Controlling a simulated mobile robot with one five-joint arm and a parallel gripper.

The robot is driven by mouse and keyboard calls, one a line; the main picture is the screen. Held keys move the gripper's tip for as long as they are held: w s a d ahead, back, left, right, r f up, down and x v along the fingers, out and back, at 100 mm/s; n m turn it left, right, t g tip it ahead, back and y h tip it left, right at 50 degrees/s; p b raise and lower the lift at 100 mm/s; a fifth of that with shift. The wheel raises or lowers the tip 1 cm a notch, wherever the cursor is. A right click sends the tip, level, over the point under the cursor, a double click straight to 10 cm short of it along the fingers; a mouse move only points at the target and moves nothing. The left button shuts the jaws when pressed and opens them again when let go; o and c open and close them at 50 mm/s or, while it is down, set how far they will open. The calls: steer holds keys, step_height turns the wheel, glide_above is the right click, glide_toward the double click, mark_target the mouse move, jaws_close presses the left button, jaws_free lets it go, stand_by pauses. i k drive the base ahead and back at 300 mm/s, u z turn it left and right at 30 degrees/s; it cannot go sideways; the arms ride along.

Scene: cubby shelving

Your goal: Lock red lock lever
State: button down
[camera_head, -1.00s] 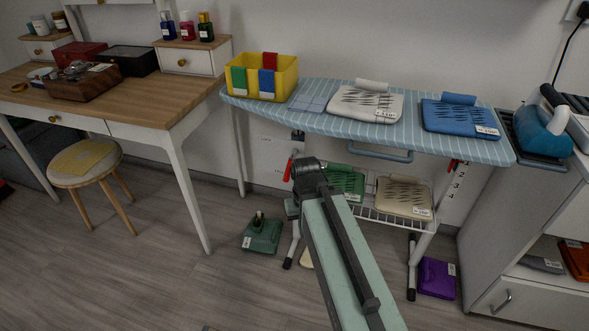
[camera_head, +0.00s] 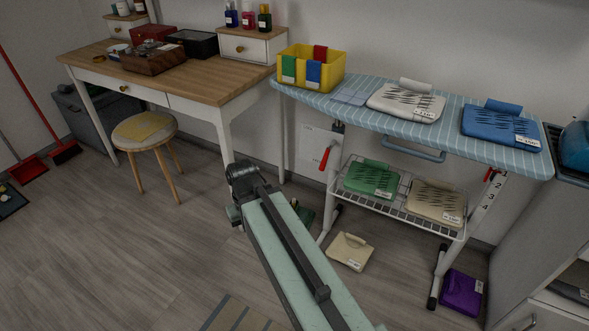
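The red lock lever (camera_head: 326,157) shows on the left side of the ironing board's stand, under the blue striped ironing board (camera_head: 352,112). It points down and a little left, beside a white plate with markings. A second small red part (camera_head: 489,174) sits at the right leg next to a number scale. My arm reaches up from the bottom, and its dark end (camera_head: 243,180) is left of the lever and apart from it. The gripper's fingers cannot be made out, so whether it is open or shut does not show.
A wire shelf (camera_head: 402,207) under the board holds green and cream folded items. A cream item (camera_head: 350,251) and a purple item (camera_head: 462,293) lie on the floor by the legs. A stool (camera_head: 145,131) and a wooden desk (camera_head: 190,81) stand at left.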

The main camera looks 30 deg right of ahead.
mark_target(321, 167)
steer(key=u, duration=1.3)
steer(key=i, duration=0.35)
steer(key=z, duration=0.15)
